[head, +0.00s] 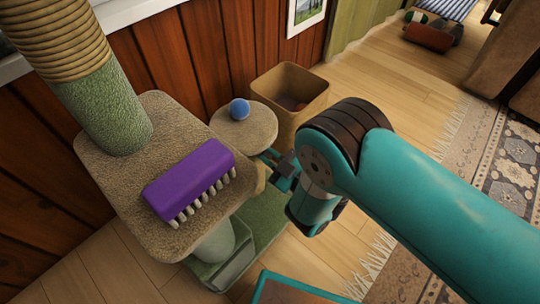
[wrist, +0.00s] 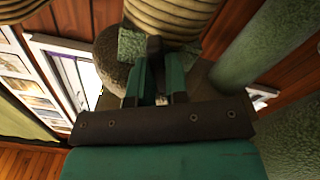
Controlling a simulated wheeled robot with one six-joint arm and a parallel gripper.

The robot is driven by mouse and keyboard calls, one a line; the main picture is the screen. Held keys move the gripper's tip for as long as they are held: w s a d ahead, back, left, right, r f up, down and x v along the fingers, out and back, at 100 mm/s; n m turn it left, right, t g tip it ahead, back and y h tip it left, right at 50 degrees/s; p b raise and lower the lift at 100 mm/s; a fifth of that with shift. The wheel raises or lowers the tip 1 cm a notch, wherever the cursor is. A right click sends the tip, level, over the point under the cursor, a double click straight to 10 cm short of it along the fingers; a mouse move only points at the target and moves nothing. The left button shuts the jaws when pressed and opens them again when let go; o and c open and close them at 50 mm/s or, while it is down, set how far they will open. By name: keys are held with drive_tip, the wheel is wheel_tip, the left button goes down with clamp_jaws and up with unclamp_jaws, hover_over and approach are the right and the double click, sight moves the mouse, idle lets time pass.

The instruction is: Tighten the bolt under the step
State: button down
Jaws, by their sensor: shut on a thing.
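The round carpeted step (head: 245,130) sits low on the cat tree. In the wrist view its underside (wrist: 112,60) shows behind my fingers. My gripper (head: 272,160) is at the step's right front edge in the head view, partly hidden by my arm. In the wrist view my gripper (wrist: 156,75) points up with its two teal fingers shut on a narrow dark piece (wrist: 154,46). I cannot tell whether this piece is the bolt or a tool. A small pale spot (wrist: 161,99) shows between the fingers.
A blue ball (head: 239,109) rests on the step. A purple brush (head: 190,178) lies on the larger square platform (head: 115,190). A brown open bin (head: 290,88) stands just behind the step. The rope-wrapped post (head: 60,40) rises at left.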

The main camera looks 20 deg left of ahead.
drive_tip(key=m, duration=0.4)
drive_tip(key=shift+f+m, duration=0.1)
drive_tip(key=shift+m, duration=0.2)
drive_tip(key=m, duration=0.4)
drive_tip(key=shift+m, duration=0.3)
drive_tip(key=c, duration=1.1)
unclamp_jaws()
